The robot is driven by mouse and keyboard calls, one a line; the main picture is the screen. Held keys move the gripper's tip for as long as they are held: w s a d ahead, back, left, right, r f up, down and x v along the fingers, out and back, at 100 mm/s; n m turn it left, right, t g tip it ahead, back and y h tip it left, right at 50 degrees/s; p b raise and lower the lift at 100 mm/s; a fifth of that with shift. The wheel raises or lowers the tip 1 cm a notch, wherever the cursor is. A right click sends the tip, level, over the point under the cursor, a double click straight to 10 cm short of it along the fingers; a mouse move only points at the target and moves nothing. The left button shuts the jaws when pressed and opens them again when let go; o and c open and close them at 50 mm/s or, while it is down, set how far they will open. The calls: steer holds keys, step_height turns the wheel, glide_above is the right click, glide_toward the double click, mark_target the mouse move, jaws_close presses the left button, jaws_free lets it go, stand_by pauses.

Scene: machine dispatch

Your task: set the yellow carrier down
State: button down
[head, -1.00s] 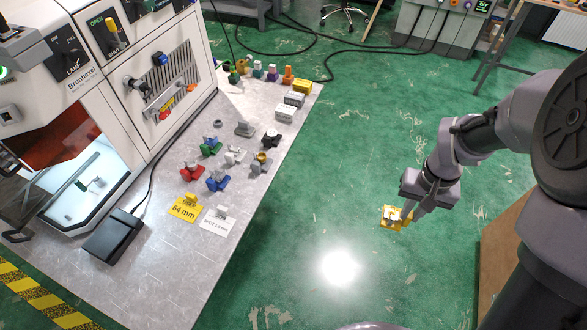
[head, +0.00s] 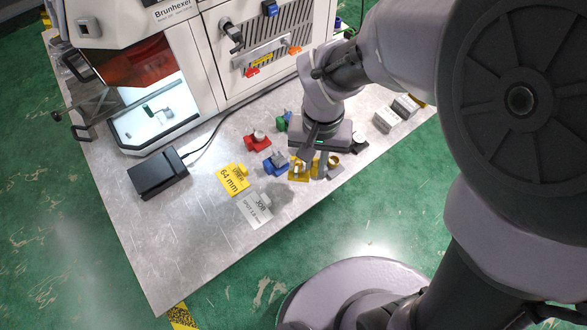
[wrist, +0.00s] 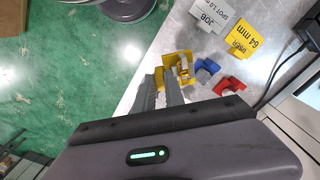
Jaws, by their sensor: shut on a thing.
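The yellow carrier (head: 299,171) is at my gripper (head: 317,172) in the head view, over the light grey table (head: 215,245). In the wrist view the yellow carrier (wrist: 175,65), with a pale metal part on it, sits at the tips of my gripper (wrist: 163,82). The jaws are shut on it. It is beside the blue carrier (head: 276,163); the wrist view also shows that blue carrier (wrist: 206,70). The frames do not clearly show whether its underside touches the table.
A red carrier (head: 257,140) and a green one (head: 284,122) stand behind the blue one. A yellow "64 mm" card (head: 232,180) and a white card (head: 257,208) lie to the left. Grey boxes (head: 388,120) stand right. The table's front left is clear.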

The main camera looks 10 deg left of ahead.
mark_target(315, 164)
steer(key=shift+s+a+f, duration=0.25)
steer(key=shift+a+f, duration=0.05)
steer(key=shift+a, duration=0.05)
step_height(315, 164, down, 10)
steer(key=b, duration=0.5)
steer(key=c, duration=1.4)
jaws_free()
steer(key=shift+r, duration=0.15)
steer(key=shift+r, duration=0.4)
steer(key=r+p, duration=0.2)
steer(key=r, duration=0.2)
steer(key=r+p, duration=0.1)
steer(key=r, duration=0.3)
steer(key=r+p, duration=0.2)
steer(key=r, duration=0.3)
steer(key=shift+w+d+p, duration=0.1)
steer(key=shift+d+p, duration=0.2)
steer(key=shift+d, duration=0.05)
steer(key=s+d+r+m+t+y, duration=0.2)
steer(key=s+d+r+m+t, duration=0.3)
steer(key=d+r, duration=0.8)
steer(key=shift+s+r+t, duration=0.25)
steer(key=shift+s+t, duration=0.15)
steer(key=shift+s, duration=0.8)
